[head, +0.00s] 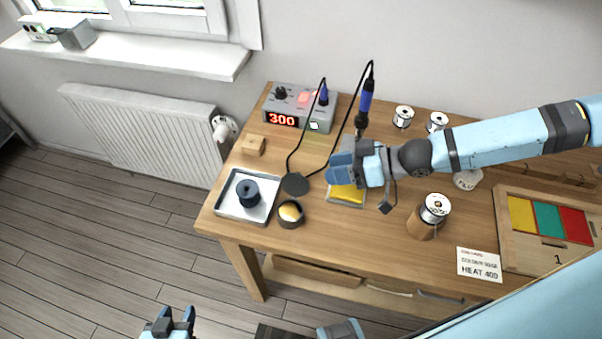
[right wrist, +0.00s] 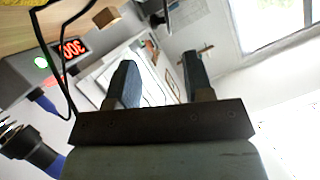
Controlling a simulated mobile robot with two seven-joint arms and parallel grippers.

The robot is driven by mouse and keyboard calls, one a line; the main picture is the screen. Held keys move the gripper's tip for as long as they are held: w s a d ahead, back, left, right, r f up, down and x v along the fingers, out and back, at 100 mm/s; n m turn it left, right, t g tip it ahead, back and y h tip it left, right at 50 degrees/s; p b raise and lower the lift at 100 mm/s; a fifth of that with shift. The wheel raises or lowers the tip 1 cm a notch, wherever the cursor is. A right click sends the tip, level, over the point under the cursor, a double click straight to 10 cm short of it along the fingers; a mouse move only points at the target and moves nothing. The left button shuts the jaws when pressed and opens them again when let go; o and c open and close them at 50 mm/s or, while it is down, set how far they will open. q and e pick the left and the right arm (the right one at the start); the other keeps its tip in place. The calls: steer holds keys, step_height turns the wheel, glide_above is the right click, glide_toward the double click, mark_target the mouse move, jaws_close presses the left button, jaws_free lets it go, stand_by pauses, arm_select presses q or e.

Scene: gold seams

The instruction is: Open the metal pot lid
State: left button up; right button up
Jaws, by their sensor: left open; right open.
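A small round dark metal pot (head: 290,216) stands near the table's front left, with a golden content showing in its open top. A flat dark round disc (head: 295,184), which looks like its lid, is just behind the pot; I cannot tell whether they are joined. My right gripper (head: 338,172) is above the yellow sponge, to the right of the disc and apart from the pot. In the right wrist view its fingers (right wrist: 160,82) are apart with nothing between them. My left gripper (head: 170,322) is open and empty, low in front of the table.
A soldering station (head: 298,108) reading 300 stands behind, its black cable looping close to the disc. A white tray (head: 232,209) with a dark spool is left of the pot. The yellow sponge (head: 347,195) lies under my right gripper. A solder spool (head: 435,208) stands right.

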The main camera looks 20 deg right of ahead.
mark_target(298, 173)
steer(key=x, duration=0.8)
steer(key=shift+w+a+p, duration=0.1)
steer(key=shift+a+p, duration=0.05)
steer(key=shift+p, duration=0.25)
steer(key=shift+c, duration=0.2)
steer(key=c, duration=0.8)
